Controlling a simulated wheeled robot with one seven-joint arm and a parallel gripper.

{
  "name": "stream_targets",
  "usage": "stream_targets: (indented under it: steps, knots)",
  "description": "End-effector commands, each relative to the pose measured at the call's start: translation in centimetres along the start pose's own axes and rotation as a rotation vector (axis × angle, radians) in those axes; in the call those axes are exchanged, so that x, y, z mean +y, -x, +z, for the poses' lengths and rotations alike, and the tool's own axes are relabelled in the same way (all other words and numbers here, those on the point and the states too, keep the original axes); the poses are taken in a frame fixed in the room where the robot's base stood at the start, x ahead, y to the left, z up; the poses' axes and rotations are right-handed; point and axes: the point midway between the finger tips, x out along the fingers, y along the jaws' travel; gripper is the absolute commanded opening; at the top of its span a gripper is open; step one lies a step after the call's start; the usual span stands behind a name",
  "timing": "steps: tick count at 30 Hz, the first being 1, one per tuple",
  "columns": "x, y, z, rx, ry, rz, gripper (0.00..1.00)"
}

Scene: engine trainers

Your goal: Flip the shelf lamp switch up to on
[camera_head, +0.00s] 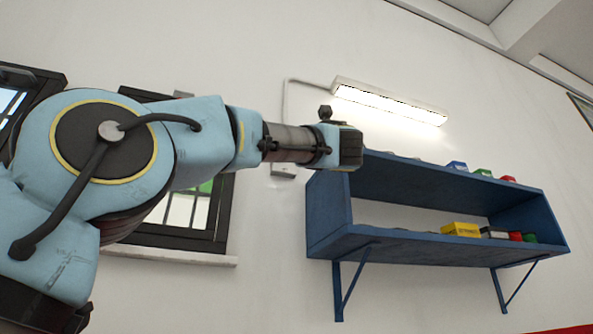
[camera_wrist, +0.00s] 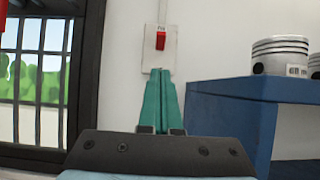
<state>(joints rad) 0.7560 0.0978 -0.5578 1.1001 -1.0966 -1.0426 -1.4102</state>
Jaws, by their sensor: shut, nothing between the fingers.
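The lamp switch is a red lever (camera_wrist: 160,40) on a pale wall plate (camera_wrist: 152,62), upper middle in the wrist view. The lever shows in the upper half of the plate, under a small label too blurred to read. My gripper (camera_wrist: 160,72) has its green fingers together and empty. Their tips appear just below the lever, over the plate's lower part; I cannot tell if they touch. In the head view the plate's lower end (camera_head: 284,170) shows under my wrist, the lever hidden. The shelf lamp (camera_head: 390,104) glows bright white.
A blue wall shelf (camera_head: 330,215) with small boxes and parts stands right of the switch. A metal piston (camera_wrist: 280,54) sits on it in the wrist view. A dark-barred window (camera_wrist: 84,75) is at left. A conduit (camera_head: 286,105) runs from the switch to the lamp.

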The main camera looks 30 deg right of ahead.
Motion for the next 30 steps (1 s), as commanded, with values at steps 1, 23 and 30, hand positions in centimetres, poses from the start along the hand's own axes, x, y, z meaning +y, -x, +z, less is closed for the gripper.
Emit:
stream_targets:
  steps: [1,23,30]
  knots:
    - [-0.1,0.8,-0.1,0.0,0.001,-0.002,0.0]
    - [0.0,2.0,0.4,0.0,-0.001,0.0,0.0]
    - [0.0,2.1,0.5,0.0,0.0,0.0,0.0]
